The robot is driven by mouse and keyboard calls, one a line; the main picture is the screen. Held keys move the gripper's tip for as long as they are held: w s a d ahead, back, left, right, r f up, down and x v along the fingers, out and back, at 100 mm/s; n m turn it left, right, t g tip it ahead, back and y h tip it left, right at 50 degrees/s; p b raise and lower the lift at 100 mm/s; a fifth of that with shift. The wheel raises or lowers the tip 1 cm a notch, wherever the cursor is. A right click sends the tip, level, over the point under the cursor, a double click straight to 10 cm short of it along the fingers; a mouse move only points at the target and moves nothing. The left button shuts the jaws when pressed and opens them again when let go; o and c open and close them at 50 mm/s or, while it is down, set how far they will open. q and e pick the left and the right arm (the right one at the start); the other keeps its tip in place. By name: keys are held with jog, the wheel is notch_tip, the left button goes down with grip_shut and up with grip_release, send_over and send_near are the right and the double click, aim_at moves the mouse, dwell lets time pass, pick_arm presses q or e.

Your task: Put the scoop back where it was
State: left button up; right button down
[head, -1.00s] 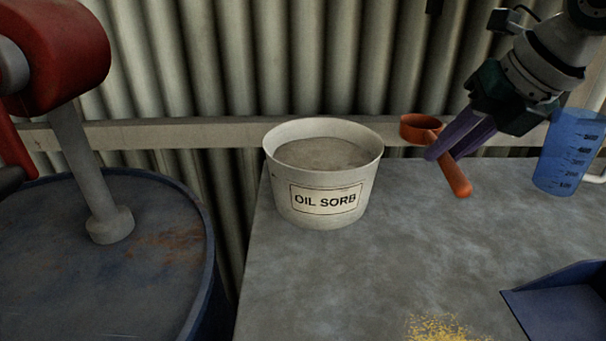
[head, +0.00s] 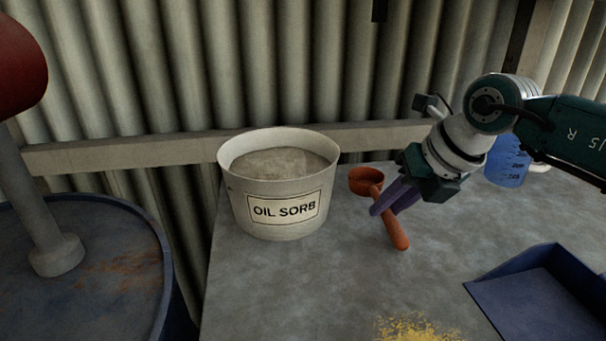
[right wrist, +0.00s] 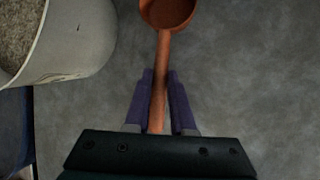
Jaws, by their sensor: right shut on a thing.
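The orange scoop (head: 397,232) is to the right of the white OIL SORB tub in the head view, its cup toward the back and its handle toward the front. My right gripper (head: 391,200) is shut on the scoop's handle. In the right wrist view the handle of the scoop (right wrist: 163,60) runs between the two purple fingers of my right gripper (right wrist: 161,90). The cup looks empty there. I cannot tell whether the scoop touches the table. My left gripper is not in view.
The OIL SORB tub (head: 240,205), filled with grey granules, stands at the table's (head: 300,290) left edge. A blue measuring jug (head: 507,168) stands behind my right arm. A blue dustpan (head: 535,300) and yellow granules (head: 415,330) are at the front. A blue drum (head: 100,290) is left.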

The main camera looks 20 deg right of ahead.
jog(key=shift+f, duration=0.2)
jog(key=c, duration=0.8)
grip_release()
jog(key=shift+o, duration=0.2)
